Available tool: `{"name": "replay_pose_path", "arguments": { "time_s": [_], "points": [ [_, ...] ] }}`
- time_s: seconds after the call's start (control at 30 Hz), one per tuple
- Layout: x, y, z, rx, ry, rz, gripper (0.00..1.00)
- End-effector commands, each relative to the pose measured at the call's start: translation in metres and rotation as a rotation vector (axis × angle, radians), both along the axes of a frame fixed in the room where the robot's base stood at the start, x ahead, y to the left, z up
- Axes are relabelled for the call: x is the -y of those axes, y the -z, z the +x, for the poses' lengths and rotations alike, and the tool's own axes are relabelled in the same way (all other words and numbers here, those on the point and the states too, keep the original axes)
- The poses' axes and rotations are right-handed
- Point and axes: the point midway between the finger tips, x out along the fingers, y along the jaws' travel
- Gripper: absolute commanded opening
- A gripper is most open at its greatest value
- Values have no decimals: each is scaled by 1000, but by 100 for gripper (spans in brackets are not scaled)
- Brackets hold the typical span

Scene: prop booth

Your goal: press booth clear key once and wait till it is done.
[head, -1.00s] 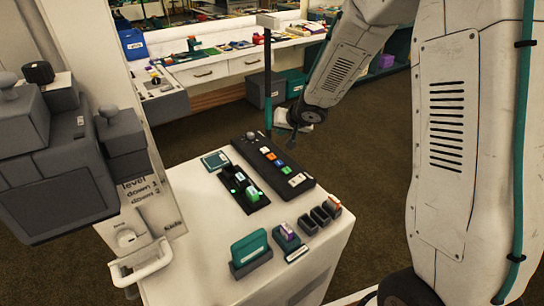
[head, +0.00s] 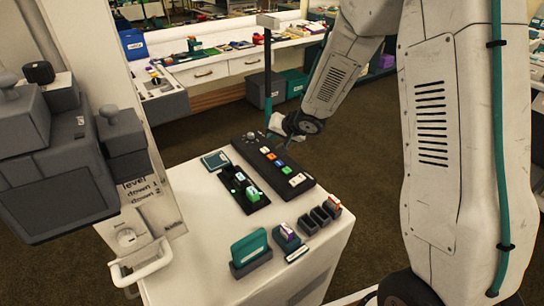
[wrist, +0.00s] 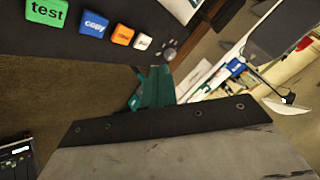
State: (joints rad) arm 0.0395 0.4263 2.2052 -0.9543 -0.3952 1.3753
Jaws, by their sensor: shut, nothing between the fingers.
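A black key panel (head: 272,163) lies on the white booth counter in the head view, with a grey knob at its far end. A row of white, orange, blue and green keys runs along it. In the wrist view the green key (wrist: 46,12) reads "test" and the blue key (wrist: 93,24) reads "copy". The orange key (wrist: 122,35) and white key (wrist: 142,42) have lettering too small to read, so I cannot tell which is clear. In the head view my arm's end hangs beyond the panel's far right side, apart from the keys.
A teal card in a holder (head: 250,250) and small dark bins (head: 320,216) stand nearer. Open brown floor lies right of the counter.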

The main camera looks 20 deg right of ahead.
Motion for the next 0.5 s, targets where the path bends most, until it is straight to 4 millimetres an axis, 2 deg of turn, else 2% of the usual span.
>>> {"name": "replay_pose_path", "arguments": {
  "time_s": [0.03,0.2,0.5],
  "points": [
    [0,9,-1,-4,2,1,0],
    [0,31,0,-3,0,0,0],
    [0,51,0,0,0,0,0]
  ]
}}
